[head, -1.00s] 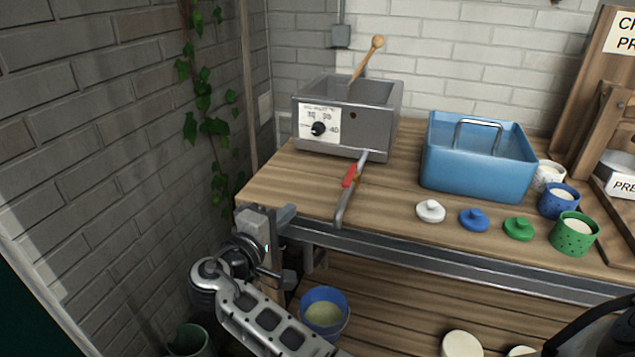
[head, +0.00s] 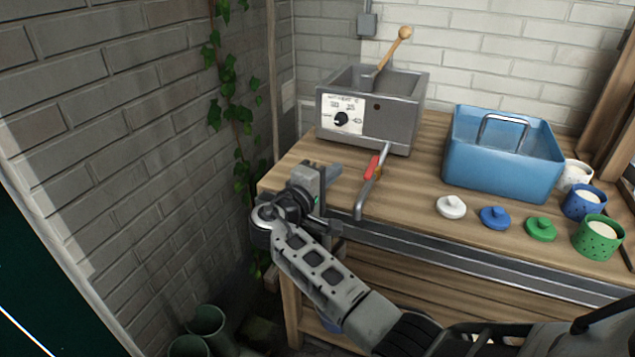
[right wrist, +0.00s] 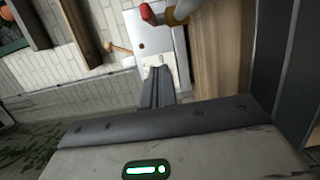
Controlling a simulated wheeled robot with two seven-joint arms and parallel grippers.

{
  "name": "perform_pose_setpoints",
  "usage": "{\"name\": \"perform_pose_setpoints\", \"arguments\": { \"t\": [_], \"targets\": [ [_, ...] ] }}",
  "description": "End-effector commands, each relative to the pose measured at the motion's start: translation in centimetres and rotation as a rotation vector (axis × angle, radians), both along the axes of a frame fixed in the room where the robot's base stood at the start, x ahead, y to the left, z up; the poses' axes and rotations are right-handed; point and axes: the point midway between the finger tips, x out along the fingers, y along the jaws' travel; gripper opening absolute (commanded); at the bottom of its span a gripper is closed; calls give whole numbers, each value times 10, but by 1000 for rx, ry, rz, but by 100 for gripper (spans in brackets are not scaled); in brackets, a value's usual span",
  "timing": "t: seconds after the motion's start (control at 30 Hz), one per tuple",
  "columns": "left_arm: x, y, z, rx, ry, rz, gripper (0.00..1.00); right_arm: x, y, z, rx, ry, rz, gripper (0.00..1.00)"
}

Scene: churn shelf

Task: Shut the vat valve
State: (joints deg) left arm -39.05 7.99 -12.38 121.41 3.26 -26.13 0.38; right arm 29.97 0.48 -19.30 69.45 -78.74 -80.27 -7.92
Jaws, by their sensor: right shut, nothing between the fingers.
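The grey metal vat (head: 398,122) stands on the wooden bench, with a dial plate on its front. Its outlet pipe (head: 362,202) points toward the bench's front edge. The valve's red handle (head: 371,166) lies roughly along the pipe, on its left side. My right gripper (head: 333,171) is shut and empty above the bench's left front corner, left of the red handle and apart from it. In the right wrist view the shut fingers (right wrist: 158,84) point toward the vat (right wrist: 150,42); the red handle (right wrist: 148,13) and brass valve body (right wrist: 180,12) show beyond them. My left gripper is out of view.
A blue tub (head: 500,160) stands right of the vat. White (head: 451,206), blue (head: 494,217) and green (head: 540,229) lids lie in front of it, with matching cups at the right. A wooden paddle (head: 391,52) leans in the vat. A brick wall (head: 120,130) bounds the left.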

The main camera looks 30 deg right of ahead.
Motion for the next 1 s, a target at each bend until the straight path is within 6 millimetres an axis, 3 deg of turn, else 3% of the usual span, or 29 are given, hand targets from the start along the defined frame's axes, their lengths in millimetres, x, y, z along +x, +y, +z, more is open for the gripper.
{"name": "perform_pose_setpoints", "arguments": {
  "t": [0.03,0.1,0.3,1.0],
  "targets": [
    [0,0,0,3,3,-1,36,5,-10,1,0,1,-3,0],
    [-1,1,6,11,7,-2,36,-6,-18,3,0,2,-1,0],
    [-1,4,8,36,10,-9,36,-22,-31,1,2,1,1,0],
    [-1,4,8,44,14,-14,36,-25,-31,0,1,1,49,0]
  ]
}}
